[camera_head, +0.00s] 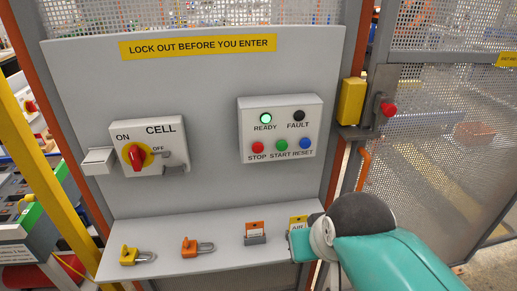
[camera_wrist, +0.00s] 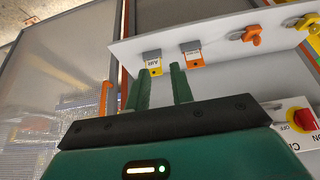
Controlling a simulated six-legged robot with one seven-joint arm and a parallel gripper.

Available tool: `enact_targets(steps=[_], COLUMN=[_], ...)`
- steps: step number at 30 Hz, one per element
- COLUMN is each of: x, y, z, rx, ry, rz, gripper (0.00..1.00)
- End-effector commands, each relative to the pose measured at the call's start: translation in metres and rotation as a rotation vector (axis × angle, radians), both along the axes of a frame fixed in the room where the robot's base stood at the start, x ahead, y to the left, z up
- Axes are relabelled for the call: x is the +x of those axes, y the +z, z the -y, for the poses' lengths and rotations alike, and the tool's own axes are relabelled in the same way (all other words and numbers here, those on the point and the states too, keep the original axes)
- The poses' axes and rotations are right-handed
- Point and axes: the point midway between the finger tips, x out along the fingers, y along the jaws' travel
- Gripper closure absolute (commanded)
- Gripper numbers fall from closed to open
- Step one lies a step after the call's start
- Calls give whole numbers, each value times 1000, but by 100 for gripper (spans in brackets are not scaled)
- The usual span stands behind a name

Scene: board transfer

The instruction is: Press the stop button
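The red stop button (camera_head: 257,147) is the left one in the bottom row of a grey control box (camera_head: 243,112) on the panel. The green start button (camera_head: 281,145) and blue reset button (camera_head: 305,143) sit to its right. My gripper (camera_head: 298,236) is below and right of the box, by the shelf's right end, apart from the button. In the wrist view my gripper (camera_wrist: 163,78) shows two green fingers spread apart with nothing between them. Their tips point toward the shelf tags. The stop button does not show in the wrist view.
The green READY lamp (camera_head: 265,118) is lit; the FAULT lamp (camera_head: 299,115) is dark. A shelf (camera_head: 215,262) below holds a yellow padlock (camera_head: 135,256), an orange padlock (camera_head: 196,247) and tags. The red CELL switch (camera_head: 137,157) is left. A yellow gate latch box (camera_head: 351,101) is right.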

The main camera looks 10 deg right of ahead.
Motion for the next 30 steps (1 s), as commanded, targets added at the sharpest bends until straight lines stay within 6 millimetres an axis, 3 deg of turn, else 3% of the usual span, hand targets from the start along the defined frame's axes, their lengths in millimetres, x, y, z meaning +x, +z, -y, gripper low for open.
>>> enact_targets(steps=[1, 3, 30], x=[0, 0, 0], y=[0, 0, 0], z=[0, 0, 0], rx=[0, 0, 0], ry=[0, 0, 0], rz=[0, 0, 0], gripper=[87, 100, 100])
